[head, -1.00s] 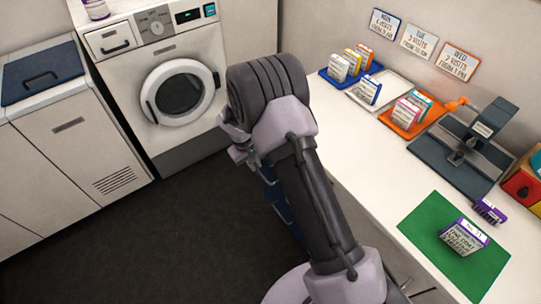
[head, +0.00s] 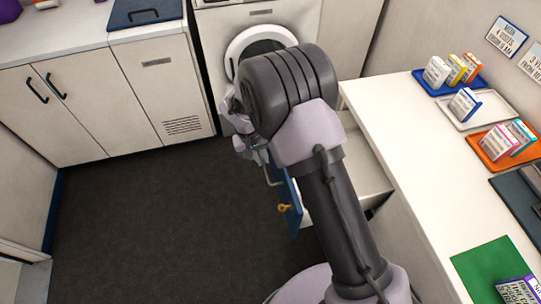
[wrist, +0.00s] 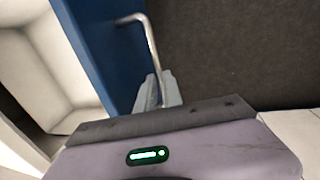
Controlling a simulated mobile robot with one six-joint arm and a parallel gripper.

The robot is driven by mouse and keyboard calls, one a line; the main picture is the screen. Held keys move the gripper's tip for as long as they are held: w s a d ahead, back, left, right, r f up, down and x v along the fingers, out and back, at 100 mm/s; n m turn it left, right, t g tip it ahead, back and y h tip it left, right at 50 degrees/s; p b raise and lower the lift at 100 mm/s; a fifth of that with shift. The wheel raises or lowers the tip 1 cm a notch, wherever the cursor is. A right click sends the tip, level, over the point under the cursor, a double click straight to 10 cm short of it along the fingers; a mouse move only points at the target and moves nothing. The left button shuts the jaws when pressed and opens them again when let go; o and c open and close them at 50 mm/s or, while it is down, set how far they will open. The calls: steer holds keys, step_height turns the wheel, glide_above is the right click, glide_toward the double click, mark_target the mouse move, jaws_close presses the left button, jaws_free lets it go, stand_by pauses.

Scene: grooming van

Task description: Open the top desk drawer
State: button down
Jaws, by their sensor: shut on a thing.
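The top desk drawer stands pulled out from the white desk (head: 425,160). Its blue front (head: 290,190) shows below my gripper in the head view, and its pale open inside (head: 362,172) shows right of my arm. In the wrist view the blue front (wrist: 92,45) runs down the left with the pale inside (wrist: 38,65) beyond it. A silver bar handle (wrist: 150,42) stands off the front. My gripper (wrist: 157,88) is shut on this handle. In the head view my gripper (head: 262,156) is partly hidden by my own wrist.
A yellow key-like piece (head: 285,207) sits on the blue facing; I cannot tell which drawer it belongs to. The washing machine (head: 262,42) and white cabinets (head: 80,105) stand behind. Dark floor (head: 150,215) left of the drawer is clear. Trays (head: 447,82) hold small boxes on the desk.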

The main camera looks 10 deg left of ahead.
steer(key=shift+a, duration=0.2)
steer(key=c, duration=1.5)
jaws_free()
steer(key=a+r+p, duration=0.1)
steer(key=r+p, duration=0.1)
steer(key=r, duration=0.3)
steer(key=s+a+r+p, duration=0.1)
steer(key=r, duration=0.5)
steer(key=a+r+p, duration=0.1)
steer(key=r+p, duration=0.1)
steer(key=r, duration=0.4)
steer(key=shift+s+r+p, duration=0.1)
steer(key=shift+s+p, duration=0.05)
steer(key=shift+p, duration=0.2)
